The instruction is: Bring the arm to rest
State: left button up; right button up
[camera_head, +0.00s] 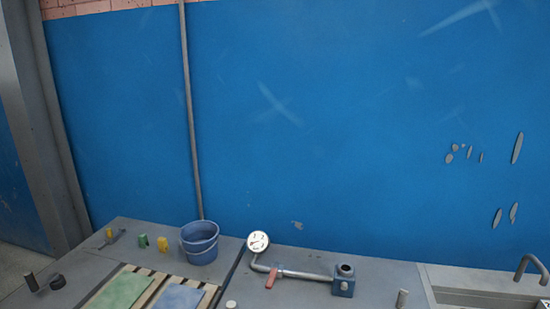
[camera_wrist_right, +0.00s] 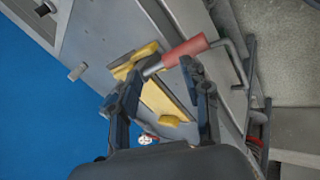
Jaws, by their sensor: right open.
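My right gripper (camera_wrist_right: 161,70) shows in the right wrist view with its two dark fingers spread apart and nothing between them. Beyond the fingertips are a yellow flat piece (camera_wrist_right: 158,98) and a red handle (camera_wrist_right: 185,52) with a bent grey rod. Whether the fingers touch either one I cannot tell. Neither gripper shows in the head view, and my left gripper is in no view.
In the head view, a blue bucket (camera_head: 199,243), a round gauge (camera_head: 258,242) and a pipe (camera_head: 305,274) with a blue end block (camera_head: 344,281) stand on the bench. A slatted pallet (camera_head: 210,288) bears green and blue sheets. A tap (camera_head: 532,265) is at right. A blue wall (camera_head: 300,120) rises behind.

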jog(key=s+a+f+m+g+y, duration=0.25)
jog(key=s+a+m, duration=0.25)
jog(key=s+m, duration=0.45)
notch_tip(320, 180, down, 30)
jog(key=r+g+b, duration=0.1)
jog(key=g+b, duration=0.1)
jog(key=b, duration=0.3)
jog(key=s+d+f+b, duration=0.1)
jog(key=s+f+b, duration=0.1)
jog(key=s+f, duration=0.6)
jog(key=s+d+f+g+b, duration=0.1)
jog(key=s+d+f+b, duration=0.1)
jog(key=s+f, duration=0.7)
notch_tip(320, 180, down, 5)
jog(key=shift+d+r+h+b, duration=0.1)
jog(key=shift+d+h+b, duration=0.25)
jog(key=shift+b, duration=0.15)
